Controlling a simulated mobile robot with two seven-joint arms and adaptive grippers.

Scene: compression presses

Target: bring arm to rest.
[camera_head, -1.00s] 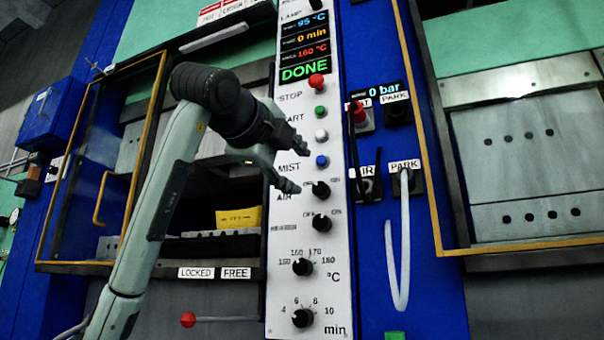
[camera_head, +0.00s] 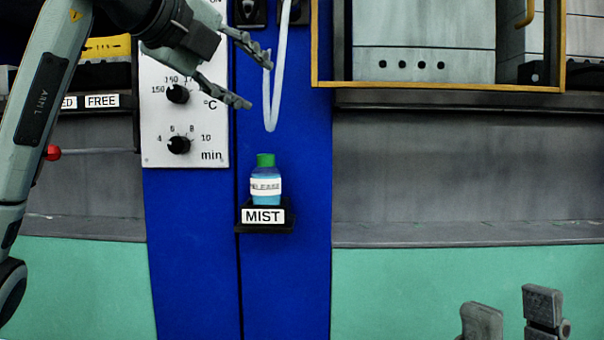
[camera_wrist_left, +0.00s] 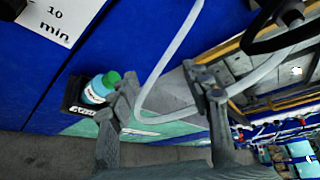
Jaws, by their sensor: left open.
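My left gripper (camera_head: 258,83) reaches in from the upper left in the head view, in front of the blue panel. Its two fingers are apart with nothing between them, and the left wrist view (camera_wrist_left: 160,76) also shows them spread and empty. It is above the green-capped bottle and near the hanging white hose. My right gripper (camera_head: 512,300) shows only as two grey fingertips at the lower right edge. They stand apart with nothing seen between them, and the rest of that arm is out of view.
The green-capped bottle (camera_head: 266,186) stands on a small black MIST shelf (camera_head: 264,229). The white hose (camera_head: 275,95) hangs beside the left fingers. A control panel with knobs (camera_head: 182,110) is at left, with a red-ended lever (camera_head: 53,152) beside it. The grey area (camera_head: 460,175) at right is clear.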

